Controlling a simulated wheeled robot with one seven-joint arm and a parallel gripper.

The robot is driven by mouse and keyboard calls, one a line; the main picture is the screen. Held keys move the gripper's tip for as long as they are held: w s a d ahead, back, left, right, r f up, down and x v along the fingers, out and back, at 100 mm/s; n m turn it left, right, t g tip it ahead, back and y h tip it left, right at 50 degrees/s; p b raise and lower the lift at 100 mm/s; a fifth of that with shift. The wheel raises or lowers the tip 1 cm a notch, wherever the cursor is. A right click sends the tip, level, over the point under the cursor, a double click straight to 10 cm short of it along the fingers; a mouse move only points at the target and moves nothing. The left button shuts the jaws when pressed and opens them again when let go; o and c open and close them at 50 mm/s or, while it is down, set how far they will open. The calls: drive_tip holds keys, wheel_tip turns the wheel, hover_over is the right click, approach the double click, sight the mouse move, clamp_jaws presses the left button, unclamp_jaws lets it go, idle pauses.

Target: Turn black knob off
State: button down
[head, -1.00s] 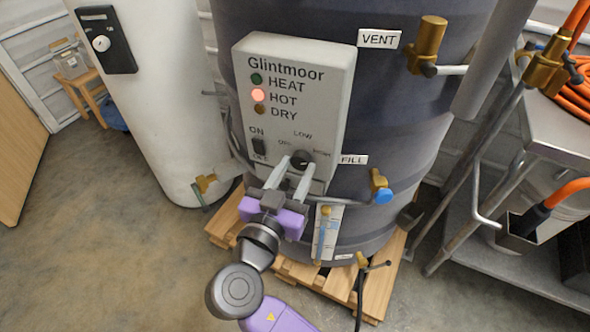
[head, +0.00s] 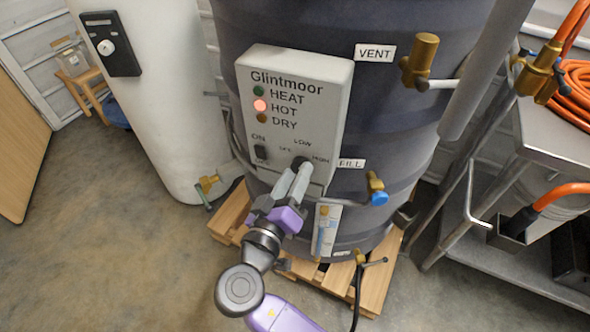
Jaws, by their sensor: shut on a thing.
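The black knob (head: 299,162) is on the lower right of the grey Glintmoor control panel (head: 320,95), mounted on a dark drum (head: 385,110). The printed marks OFF, LOW and HIGH stand around it. My gripper (head: 295,174) is shut on the knob from below, its two pale fingers on either side of it. The fingers hide much of the knob, so I cannot tell where it points. The red HOT lamp (head: 260,105) is lit; the HEAT (head: 258,91) and DRY (head: 262,118) lamps look dim.
A black rocker switch (head: 260,152) marked ON is left of the knob. A blue-handled brass FILL valve (head: 376,190) sits to the right and a VENT valve (head: 420,60) above. The drum stands on a wooden pallet (head: 228,222). A metal bench (head: 560,120) is at right.

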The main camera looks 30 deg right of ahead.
drive_tip(key=shift+a+f+n+p, duration=0.1)
drive_tip(key=shift+n+p, duration=5.6)
drive_tip(key=shift+n, duration=1.8)
drive_tip(key=c, duration=0.9)
unclamp_jaws()
drive_tip(key=b+v, duration=0.1)
drive_tip(key=v, duration=0.7)
